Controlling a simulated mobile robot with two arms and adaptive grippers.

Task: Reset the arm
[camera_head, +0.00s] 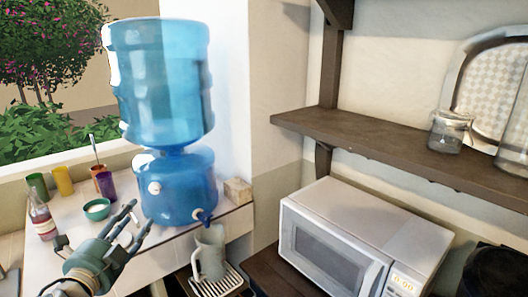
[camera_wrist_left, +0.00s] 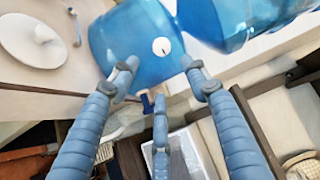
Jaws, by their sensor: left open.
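My left gripper (camera_head: 134,222) is in the lower left of the head view, with its fingers spread and nothing seen between them. It is in front of the blue water dispenser (camera_head: 180,187), left of the dispenser's tap and a grey pitcher (camera_head: 209,254). In the left wrist view, the fingers of my left gripper (camera_wrist_left: 160,85) are apart, with the blue dispenser (camera_wrist_left: 120,35) beyond them. The pitcher stands below the tap on a slatted tray (camera_head: 218,284). My right gripper is not in view.
Several colored cups, including a yellow one (camera_head: 63,181), a teal bowl (camera_head: 97,209) and a bottle (camera_head: 42,218) stand left on the white counter (camera_head: 55,262). A white microwave (camera_head: 360,240) stands right, below a dark wall shelf (camera_head: 400,150) holding a glass jar (camera_head: 448,133).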

